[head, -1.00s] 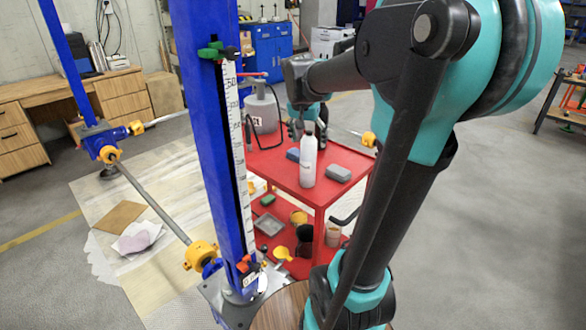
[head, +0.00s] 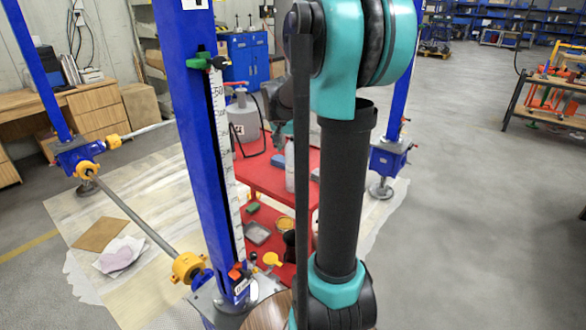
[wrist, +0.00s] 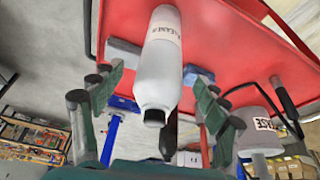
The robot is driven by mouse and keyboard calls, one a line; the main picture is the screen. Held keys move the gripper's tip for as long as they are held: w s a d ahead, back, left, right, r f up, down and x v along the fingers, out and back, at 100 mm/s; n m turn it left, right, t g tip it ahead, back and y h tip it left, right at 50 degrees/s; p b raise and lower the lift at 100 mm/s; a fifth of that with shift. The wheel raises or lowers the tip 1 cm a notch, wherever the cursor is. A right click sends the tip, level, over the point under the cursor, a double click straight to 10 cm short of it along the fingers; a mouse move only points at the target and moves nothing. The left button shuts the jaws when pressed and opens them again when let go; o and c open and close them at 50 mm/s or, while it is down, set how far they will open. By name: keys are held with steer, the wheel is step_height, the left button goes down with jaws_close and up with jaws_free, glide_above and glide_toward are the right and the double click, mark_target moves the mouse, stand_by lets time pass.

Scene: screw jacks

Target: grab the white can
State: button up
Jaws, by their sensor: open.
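The white can (wrist: 158,65), bottle-shaped with dark lettering and a narrow neck, stands on the red cart's top (head: 262,178). In the head view the can (head: 290,165) is partly hidden by my arm. In the wrist view, which shows the scene turned over, my gripper (wrist: 158,88) is open, with a dark green finger on each side of the can in the picture. The can appears between the fingers, and neither finger visibly touches it. My arm hides most of the gripper in the head view.
A pale sprayer (head: 243,120) with a dark hose stands on the cart; a blue block (head: 278,160) and a grey block (wrist: 124,52) lie near the can. A blue post (head: 205,140) with a scale rises left of my arm. Open floor lies right.

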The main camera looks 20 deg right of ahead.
mark_target(293, 158)
steer(key=shift+x, duration=2.95)
jaws_close()
